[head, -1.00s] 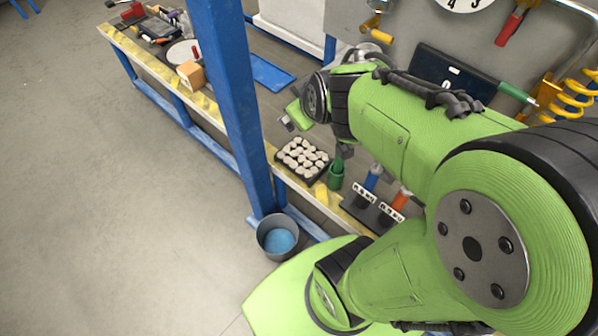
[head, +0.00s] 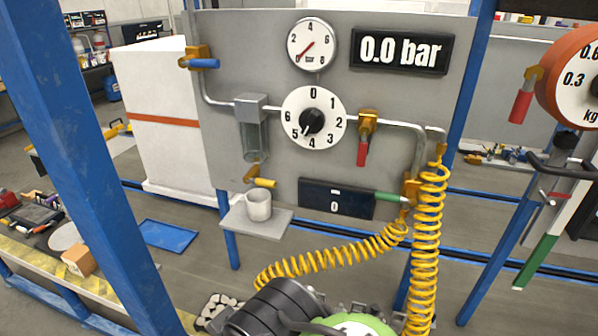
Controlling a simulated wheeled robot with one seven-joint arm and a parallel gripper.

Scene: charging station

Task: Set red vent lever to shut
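A red lever (head: 362,153) hangs down, nearly vertical, from a yellow valve body (head: 367,120) on the pipe of the grey panel, right of the white numbered dial (head: 313,121). A second red lever (head: 521,105) hangs down, slightly tilted, from a yellow fitting at the right, beside an orange round gauge. No label shows which one is the vent lever. My gripper is not in view; only part of my arm shows at the bottom edge, below the panel and apart from both levers.
The display (head: 401,51) reads 0.0 bar. A blue lever (head: 204,63), a yellow lever (head: 265,183) and a mug (head: 258,205) on a small shelf are on the left. A coiled yellow hose (head: 427,250) hangs before the lower panel. A blue post (head: 75,130) stands at left.

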